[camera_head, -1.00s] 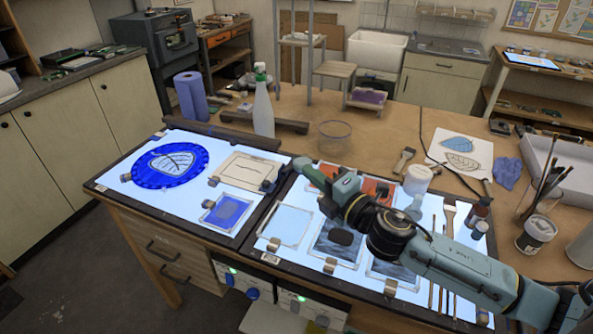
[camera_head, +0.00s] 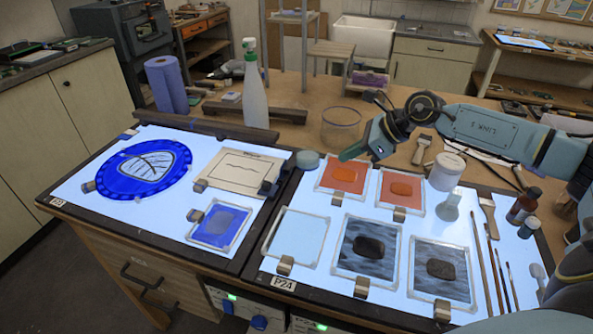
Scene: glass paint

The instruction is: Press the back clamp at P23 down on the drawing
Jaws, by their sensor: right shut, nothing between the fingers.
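The left light panel (camera_head: 80,211) carries a small label too small to read surely. A round blue glass piece (camera_head: 118,185) with a leaf drawing (camera_head: 152,165) lies on it. A small clamp (camera_head: 129,134) is at its back edge and another clamp (camera_head: 88,186) at its front left. Right of it lies a pale sheet with a wavy line (camera_head: 232,178), with a small clamp (camera_head: 200,185) at its left and a dark clamp (camera_head: 267,188) at its right. My right gripper (camera_head: 348,154) is shut and empty above the right panel's back edge. My left gripper is not in view.
The right panel (camera_head: 340,285), labelled P24, holds orange and grey glass samples, brushes and bottles. A grey round puck (camera_head: 308,160) sits near my right gripper. A spray bottle (camera_head: 254,95), blue roll (camera_head: 166,85) and clear bowl (camera_head: 341,128) stand behind the panels.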

